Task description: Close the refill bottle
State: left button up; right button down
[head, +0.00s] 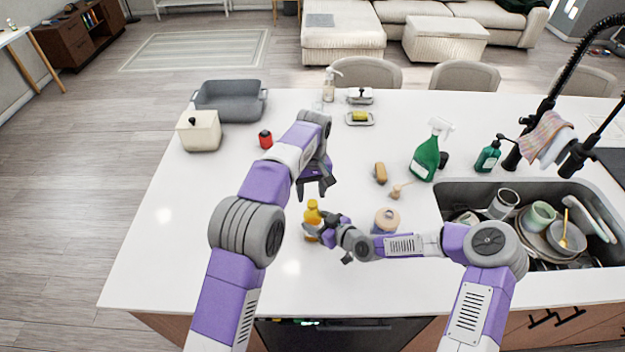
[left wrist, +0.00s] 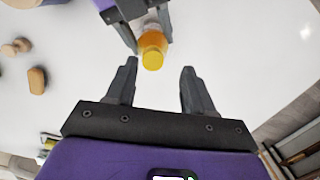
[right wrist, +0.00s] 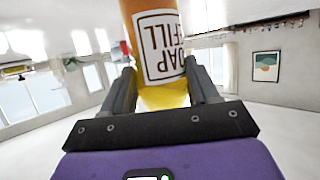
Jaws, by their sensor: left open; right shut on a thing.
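The refill bottle (head: 312,208) stands near the front left of the island top, orange-yellow with a yellow top. My right gripper (head: 318,230) is shut on its body from the right. In the right wrist view the bottle (right wrist: 160,45) sits between the fingers, its label upside down in the picture. My left gripper (head: 318,190) is open and empty, pointing down just above and behind the bottle. In the left wrist view the yellow top (left wrist: 153,61) lies just beyond the open fingertips, not between them. I cannot tell whether that yellow top is a separate cap.
A small red container (head: 265,140) stands left of my left arm. A round wooden-topped jar (head: 386,219) is behind my right forearm.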

aim_at(313, 202)
pick_arm(q)
jog(key=n, duration=0.6)
jog(key=shift+w+r, duration=0.1)
jog(key=shift+r, duration=0.2)
jog(key=n, duration=0.6)
jog(key=shift+w+r, duration=0.1)
jog(key=shift+r, duration=0.3)
jog(key=n, duration=0.4)
jog(key=r+n, duration=0.1)
jog(key=shift+d+n+t, duration=0.15)
jog(key=shift+n+t, duration=0.15)
jog(key=shift+n, duration=0.1)
jog(key=n, duration=0.3)
jog(key=r+n, duration=0.1)
jog(key=n, duration=0.2)
jog(key=shift+w, duration=0.2)
jog(key=shift+f, duration=0.1)
jog(key=shift+f, duration=4)
